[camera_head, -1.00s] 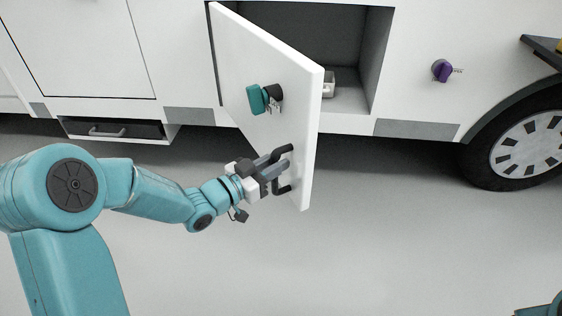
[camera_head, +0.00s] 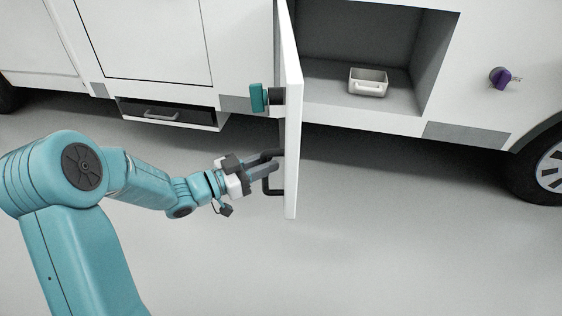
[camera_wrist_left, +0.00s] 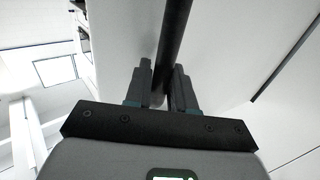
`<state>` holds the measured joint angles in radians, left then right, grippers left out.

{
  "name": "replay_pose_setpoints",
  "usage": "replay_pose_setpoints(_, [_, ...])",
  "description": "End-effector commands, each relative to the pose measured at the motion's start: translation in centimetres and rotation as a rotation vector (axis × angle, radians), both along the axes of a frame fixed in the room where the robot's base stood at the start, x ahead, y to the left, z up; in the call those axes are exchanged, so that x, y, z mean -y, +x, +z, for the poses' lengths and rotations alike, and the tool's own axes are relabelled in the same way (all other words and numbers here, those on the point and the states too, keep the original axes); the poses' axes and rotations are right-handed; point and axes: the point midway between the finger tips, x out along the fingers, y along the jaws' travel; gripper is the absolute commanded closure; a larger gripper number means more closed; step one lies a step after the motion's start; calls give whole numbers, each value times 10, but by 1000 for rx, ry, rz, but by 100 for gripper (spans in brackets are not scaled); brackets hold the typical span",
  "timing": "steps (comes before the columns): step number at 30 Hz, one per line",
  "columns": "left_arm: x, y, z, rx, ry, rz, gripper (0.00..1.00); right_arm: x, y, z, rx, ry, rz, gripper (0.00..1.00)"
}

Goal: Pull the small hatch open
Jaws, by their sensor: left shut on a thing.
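The small hatch (camera_head: 292,130) is a white door hinged at its left side, swung well out and seen almost edge-on in the head view. A dark bar handle (camera_head: 271,188) sits on its outer face near the free lower end. My left gripper (camera_head: 272,168) is shut on this handle. In the left wrist view the dark bar (camera_wrist_left: 173,40) runs between the two fingers (camera_wrist_left: 162,88). My right gripper is not in view.
The open compartment (camera_head: 345,97) holds a small white bin with a handle (camera_head: 368,83). A dark drawer (camera_head: 165,113) is under the body to the left. A purple knob (camera_head: 499,77) and a wheel (camera_head: 548,168) are at right. The floor in front is clear.

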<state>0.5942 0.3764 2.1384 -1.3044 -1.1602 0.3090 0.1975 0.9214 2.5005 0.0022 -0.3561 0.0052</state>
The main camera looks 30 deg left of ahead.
Motion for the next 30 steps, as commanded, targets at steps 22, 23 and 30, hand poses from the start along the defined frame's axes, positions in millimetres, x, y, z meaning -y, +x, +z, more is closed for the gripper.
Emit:
replay_pose_setpoints(22, [-104, -35, 3, 5, -1, 10, 100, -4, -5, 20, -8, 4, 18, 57])
replay_pose_setpoints(23, [-105, -35, 3, 5, -1, 10, 100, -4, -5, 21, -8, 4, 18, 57])
replay_pose_setpoints(30, [-109, -37, 3, 4, 0, 9, 100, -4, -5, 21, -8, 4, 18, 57])
